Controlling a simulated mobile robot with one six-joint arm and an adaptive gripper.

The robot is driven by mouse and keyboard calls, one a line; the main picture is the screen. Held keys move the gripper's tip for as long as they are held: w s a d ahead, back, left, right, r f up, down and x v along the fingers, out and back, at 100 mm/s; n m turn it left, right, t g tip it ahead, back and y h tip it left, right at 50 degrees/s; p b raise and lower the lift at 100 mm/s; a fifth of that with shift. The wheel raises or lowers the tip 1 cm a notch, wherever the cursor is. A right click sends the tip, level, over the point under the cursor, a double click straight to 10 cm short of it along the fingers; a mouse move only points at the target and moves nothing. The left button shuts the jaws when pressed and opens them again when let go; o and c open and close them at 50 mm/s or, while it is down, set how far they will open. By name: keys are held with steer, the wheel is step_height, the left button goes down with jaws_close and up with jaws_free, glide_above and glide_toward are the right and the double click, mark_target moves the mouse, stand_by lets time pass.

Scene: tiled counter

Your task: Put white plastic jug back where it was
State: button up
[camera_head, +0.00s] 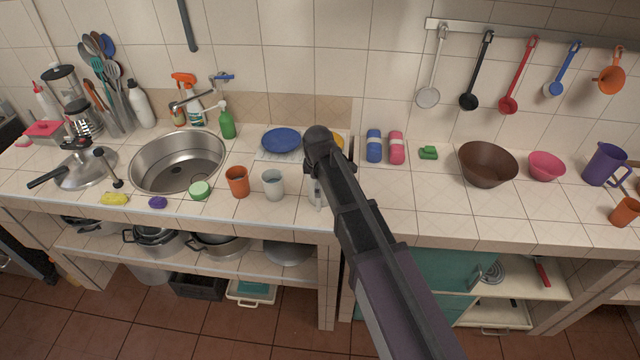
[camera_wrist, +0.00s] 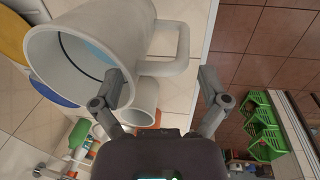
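The white plastic jug (camera_wrist: 118,38) fills the upper left of the wrist view, with its round mouth facing the camera and its handle (camera_wrist: 180,48) pointing right. My gripper (camera_wrist: 168,82) is open, its two fingers spread apart. The handle shows between the fingers, beyond their tips; the left finger overlaps the jug's lower right side. I cannot tell whether they touch. In the head view my arm covers the jug almost fully, and my gripper (camera_head: 316,185) is mostly hidden behind the arm over the counter.
A white cup (camera_head: 273,184) and an orange cup (camera_head: 237,181) stand left of my arm. A blue plate (camera_head: 281,140) lies behind them. Blue and pink rolled items (camera_head: 396,148) and a brown bowl (camera_head: 487,164) are right. The counter (camera_head: 420,205) right of my arm is clear in front.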

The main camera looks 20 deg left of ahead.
steer(key=shift+r, duration=0.15)
stand_by(0.3)
step_height(320, 180, up, 12)
steer(key=s+p, duration=0.2)
steer(key=p, duration=1)
steer(key=shift+d, duration=0.25)
stand_by(0.6)
steer(key=s+d+m, duration=0.2)
steer(key=d+m, duration=0.5)
steer(key=d, duration=0.6)
steer(key=s+d+m+g, duration=0.1)
steer(key=s+d+m, duration=0.2)
steer(key=d, duration=1.1)
steer(key=s+d+m, duration=0.2)
steer(key=d+m, duration=0.8)
steer(key=d, duration=0.4)
steer(key=shift+s+d+f+m+g, duration=0.2)
steer(key=shift+s+d+m+g, duration=0.1)
steer(key=shift+s+g, duration=0.1)
steer(key=shift+a, duration=0.1)
